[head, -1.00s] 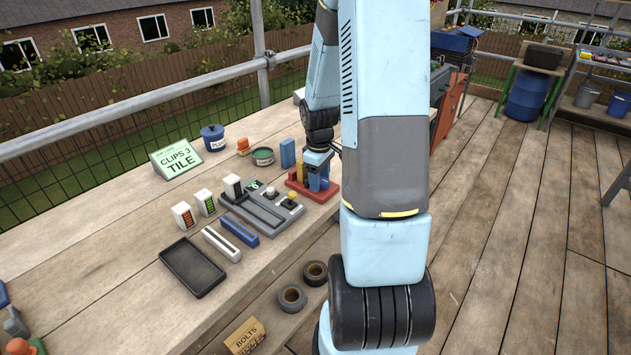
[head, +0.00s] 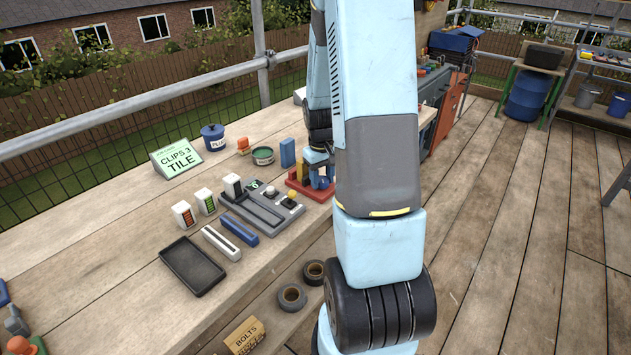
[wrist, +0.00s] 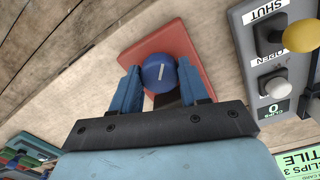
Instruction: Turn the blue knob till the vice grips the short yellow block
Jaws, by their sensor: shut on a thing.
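The red vice (head: 297,186) stands on the bench beside the grey panel. The red vice base (wrist: 190,50) lies beneath. The yellow block is not visible there.
A grey panel (head: 250,215) with a yellow and a white knob lies left of the vice. A blue block (head: 288,153) and a green tin (head: 263,155) stand behind. A black tray (head: 192,267) lies at the front left. The bench's front edge is close.

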